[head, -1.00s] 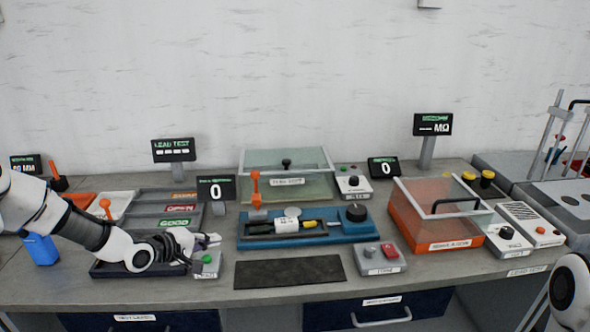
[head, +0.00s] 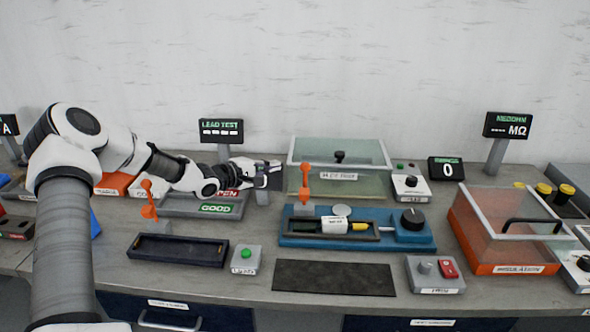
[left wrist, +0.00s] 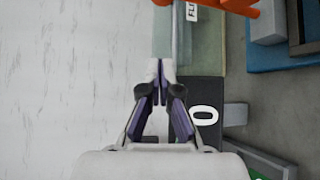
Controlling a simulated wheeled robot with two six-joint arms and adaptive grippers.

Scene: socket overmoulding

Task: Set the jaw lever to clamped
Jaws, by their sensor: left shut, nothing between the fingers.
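The jaw lever appears to be the upright orange lever (head: 305,184) at the left end of the blue fixture (head: 422,241) in the head view. Part of an orange lever (left wrist: 240,6) also shows at the top edge of the left wrist view. My left gripper (head: 278,168) is shut and empty, held above the bench to the left of the lever's knob, with a visible gap in the picture. Its closed fingertips show in the left wrist view (left wrist: 160,70). A dark display partly hides behind the gripper. My right gripper is not in view.
A clear-lidded box (head: 372,157) stands behind the fixture. Another orange lever (head: 149,198) is at the left, near a dark empty tray (head: 178,262) and a green-button box (head: 246,258). A black mat (head: 335,290) lies bare in front. An orange clear-lidded box (head: 475,255) is at the right.

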